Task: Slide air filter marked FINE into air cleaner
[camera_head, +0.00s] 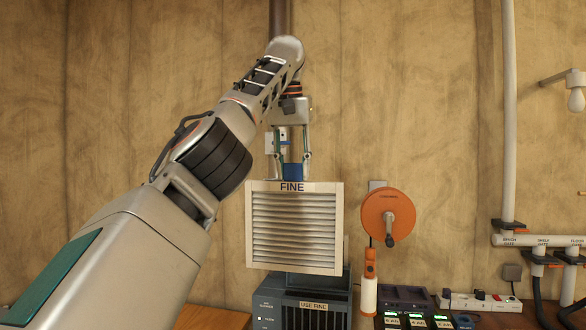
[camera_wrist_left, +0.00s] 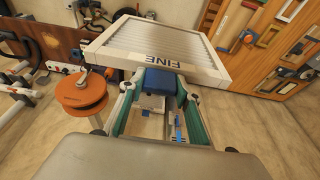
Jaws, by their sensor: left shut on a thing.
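The air filter marked FINE (camera_head: 294,228) is a white louvred panel, held upright by a blue tab (camera_head: 293,172) on its top edge. My left gripper (camera_head: 292,160) comes down from above and is shut on that tab. The filter and the left gripper (camera_wrist_left: 160,88) also show in the left wrist view, where the FINE label (camera_wrist_left: 164,59) is readable. The air cleaner (camera_head: 303,289) is a dark box labelled USE FINE, directly below the filter. The filter's lower edge overlaps the cleaner's top in the picture; its slot is hidden. My right gripper is not in view.
An orange reel (camera_head: 388,215) hangs on the wall just right of the filter. An orange-and-white handled tool (camera_head: 370,283) stands below it. A charger with green lights (camera_head: 417,320), a power strip (camera_head: 480,301) and white pipes (camera_head: 540,240) are at right. The wall left of the filter is bare.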

